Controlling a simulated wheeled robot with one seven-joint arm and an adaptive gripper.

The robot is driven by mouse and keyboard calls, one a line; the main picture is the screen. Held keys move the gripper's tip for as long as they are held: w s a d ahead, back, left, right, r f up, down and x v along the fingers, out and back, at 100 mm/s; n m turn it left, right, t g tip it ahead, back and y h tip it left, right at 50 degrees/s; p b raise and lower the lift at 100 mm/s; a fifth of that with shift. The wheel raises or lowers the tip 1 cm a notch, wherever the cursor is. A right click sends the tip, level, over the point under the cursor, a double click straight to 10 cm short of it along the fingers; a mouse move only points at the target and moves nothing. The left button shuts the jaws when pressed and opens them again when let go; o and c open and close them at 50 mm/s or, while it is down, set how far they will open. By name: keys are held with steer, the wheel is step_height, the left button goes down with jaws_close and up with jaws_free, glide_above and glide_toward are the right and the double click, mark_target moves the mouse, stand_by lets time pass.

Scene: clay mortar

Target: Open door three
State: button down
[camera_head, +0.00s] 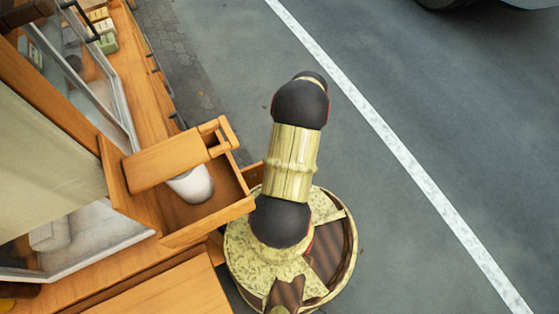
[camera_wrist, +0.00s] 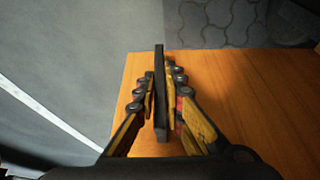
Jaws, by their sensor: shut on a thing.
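In the wrist view, my gripper (camera_wrist: 161,74) is shut on a thin dark handle bar (camera_wrist: 159,54). The bar stands up between the two sets of fingers, in front of a plain wooden panel (camera_wrist: 255,105). No number shows on the panel, so I cannot tell whether it is door three. How far the panel stands open is not clear from this view. In the head view, the gripper and the bar do not show.
In the head view, a wooden cabinet (camera_head: 150,90) with glass panes fills the left. An open wooden box or drawer (camera_head: 207,228) juts out from it, with a white rounded object (camera_head: 192,184) inside.

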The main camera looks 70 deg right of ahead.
steer(key=shift+a, duration=0.15)
steer(key=c, duration=1.9)
jaws_free()
steer(key=shift+v, duration=3.7)
